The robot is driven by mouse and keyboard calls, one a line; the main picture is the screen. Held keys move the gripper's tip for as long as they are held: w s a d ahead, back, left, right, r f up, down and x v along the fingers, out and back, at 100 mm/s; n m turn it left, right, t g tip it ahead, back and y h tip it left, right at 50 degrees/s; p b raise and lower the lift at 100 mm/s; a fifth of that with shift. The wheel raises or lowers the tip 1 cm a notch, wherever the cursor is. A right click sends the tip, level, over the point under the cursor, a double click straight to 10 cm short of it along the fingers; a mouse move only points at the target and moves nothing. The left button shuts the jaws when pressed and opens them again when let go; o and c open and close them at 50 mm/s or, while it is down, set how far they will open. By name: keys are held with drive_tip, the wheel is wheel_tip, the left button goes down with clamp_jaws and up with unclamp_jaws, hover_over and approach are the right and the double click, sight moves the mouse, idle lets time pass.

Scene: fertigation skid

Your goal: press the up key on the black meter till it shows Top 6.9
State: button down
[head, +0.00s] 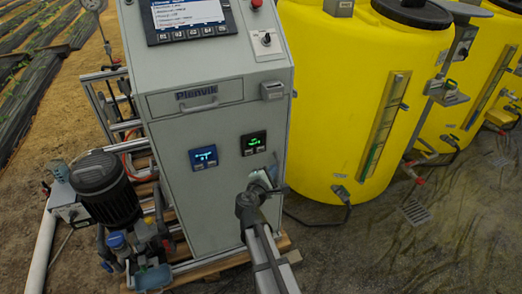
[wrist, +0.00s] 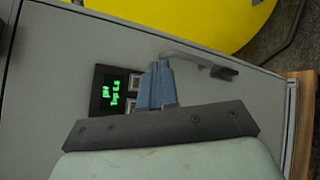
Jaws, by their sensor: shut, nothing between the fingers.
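The black meter (head: 253,143) is set in the front of the grey cabinet, right of a blue-screened meter. In the wrist view the black meter (wrist: 108,92) appears turned on its side. Its green text reads "pH" and what looks like "Top 6.8"; the last digit is small and blurred. Two pale keys (wrist: 134,81) show along its edge on the gripper's side; their marks are not readable. My gripper (wrist: 161,66) is shut and empty, its blue-grey fingertips just beside the keys. I cannot tell whether they touch the panel. In the head view my gripper (head: 266,178) is just below the meter.
The blue meter (head: 203,157) sits close left on the same cabinet (head: 220,215). A grey handle-like part (wrist: 205,66) lies beyond my fingertips in the wrist view. A yellow tank (head: 335,110) stands right of the cabinet, and a pump (head: 105,190) stands left.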

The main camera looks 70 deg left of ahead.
sight(262, 154)
drive_tip(key=a, duration=0.8)
idle(2.1)
drive_tip(key=shift+a, duration=0.35)
drive_tip(key=shift+a, duration=0.35)
idle(0.6)
drive_tip(key=shift+d, duration=0.1)
idle(0.4)
drive_tip(key=shift+d, duration=0.7)
drive_tip(key=shift+d, duration=2.5)
